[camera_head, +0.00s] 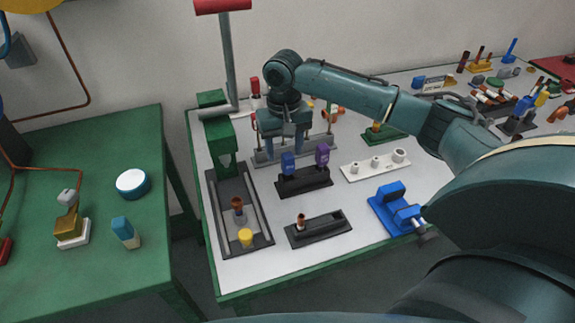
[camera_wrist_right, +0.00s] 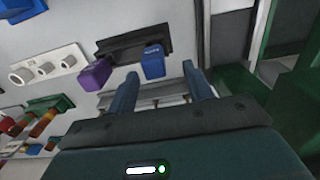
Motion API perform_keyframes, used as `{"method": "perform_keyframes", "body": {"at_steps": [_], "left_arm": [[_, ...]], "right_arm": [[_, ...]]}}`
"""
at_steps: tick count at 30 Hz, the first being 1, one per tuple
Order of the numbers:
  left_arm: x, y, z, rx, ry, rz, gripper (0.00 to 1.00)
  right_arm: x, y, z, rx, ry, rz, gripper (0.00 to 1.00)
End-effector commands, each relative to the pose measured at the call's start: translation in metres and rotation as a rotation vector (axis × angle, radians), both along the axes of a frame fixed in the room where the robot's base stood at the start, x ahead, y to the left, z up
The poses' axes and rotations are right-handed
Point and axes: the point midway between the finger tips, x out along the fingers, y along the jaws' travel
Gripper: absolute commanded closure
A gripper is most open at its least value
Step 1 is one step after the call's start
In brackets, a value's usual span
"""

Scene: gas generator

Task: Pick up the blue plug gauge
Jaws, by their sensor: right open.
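The blue plug gauge (camera_head: 288,163) stands upright in a black stand (camera_head: 304,182), beside a purple gauge (camera_head: 322,154). In the right wrist view the blue gauge (camera_wrist_right: 153,61) lies just beyond the gap between my fingertips, with the purple gauge (camera_wrist_right: 96,75) to its left. My right gripper (camera_head: 283,147) is open and empty, fingers pointing down, just behind and above the blue gauge in the head view. In the wrist view its two fingers (camera_wrist_right: 161,73) are well apart. No contact with the gauge is visible. My left gripper is not in view.
A green press with a tall lever (camera_head: 218,130) stands left of the gripper. A grey rack (camera_head: 263,158) lies under and behind it. A white block with pegs (camera_head: 376,166), a blue vise (camera_head: 396,208) and a black tray (camera_head: 318,228) are nearby. Bare white table lies between them.

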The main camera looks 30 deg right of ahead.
Motion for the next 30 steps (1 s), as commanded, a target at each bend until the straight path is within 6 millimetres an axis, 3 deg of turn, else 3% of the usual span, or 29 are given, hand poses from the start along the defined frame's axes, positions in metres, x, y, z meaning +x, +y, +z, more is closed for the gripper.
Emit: {"method": "perform_keyframes", "body": {"at_steps": [7,16,24,30], "left_arm": [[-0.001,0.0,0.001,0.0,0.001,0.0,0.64],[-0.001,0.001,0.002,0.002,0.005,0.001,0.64],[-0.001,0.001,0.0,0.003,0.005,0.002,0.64],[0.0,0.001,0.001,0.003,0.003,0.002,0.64]], "right_arm": [[-0.003,-0.002,-0.019,-0.002,0.001,0.0,0.49],[-0.008,-0.005,-0.059,-0.002,0.0,0.002,0.49],[-0.007,-0.005,-0.062,-0.001,-0.002,0.003,0.49],[-0.007,-0.005,-0.061,-0.001,-0.002,0.002,0.65]]}}
